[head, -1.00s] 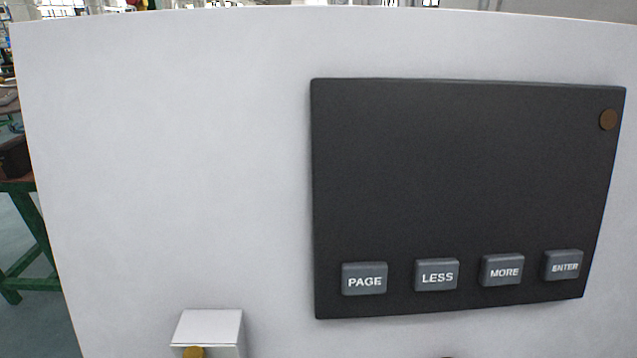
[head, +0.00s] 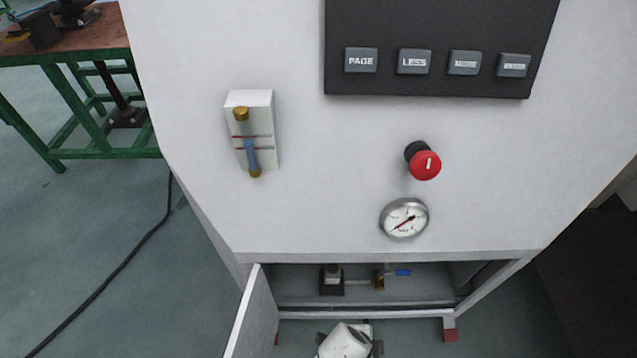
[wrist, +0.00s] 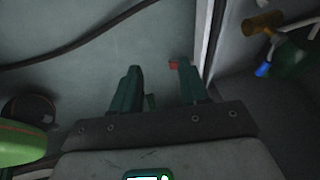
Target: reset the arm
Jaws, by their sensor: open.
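My gripper (wrist: 159,80) shows in the wrist view with its two green fingers apart and nothing between them. It is near the lower part of the white cabinet, over the grey-green floor. In the head view a white part of my arm (head: 345,341) shows at the bottom edge, in front of the open lower compartment (head: 360,290). The fingers cannot be made out there. The cabinet (head: 330,190) carries a black panel with buttons, a red knob (head: 425,165) and a round gauge (head: 404,218).
The open cabinet door (head: 252,318) stands left of my arm. A blue-handled valve (head: 402,273) is inside the compartment and also shows in the wrist view (wrist: 264,69). A black cable (head: 105,280) lies on the floor. A green-legged bench (head: 85,155) stands at left.

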